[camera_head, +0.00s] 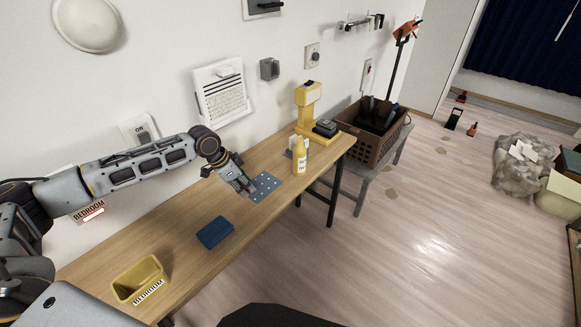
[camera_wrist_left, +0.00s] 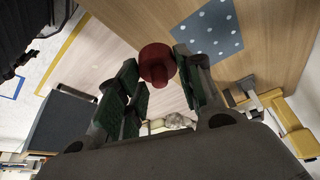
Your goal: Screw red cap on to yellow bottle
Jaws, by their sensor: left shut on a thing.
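My left gripper (camera_head: 243,187) reaches in from the left over the wooden table, close to a blue-grey dotted mat. It is shut on the red cap (camera_wrist_left: 157,64), which sits between its green-padded fingertips (camera_wrist_left: 156,75) in the left wrist view. The cap is hard to make out in the head view. The yellow bottle (camera_head: 300,158) stands upright on the table, to the right of the mat and apart from my gripper. It has a white label; its top is small in the view. My right gripper is not in view.
The dotted mat (camera_head: 265,187) lies flat on the table (camera_head: 190,235). A dark blue block (camera_head: 215,232) and a yellow bin (camera_head: 141,279) labelled BEDROOM are nearer. A yellow stand (camera_head: 309,108) is behind the bottle. A brown crate (camera_head: 368,148) is past the table's far end.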

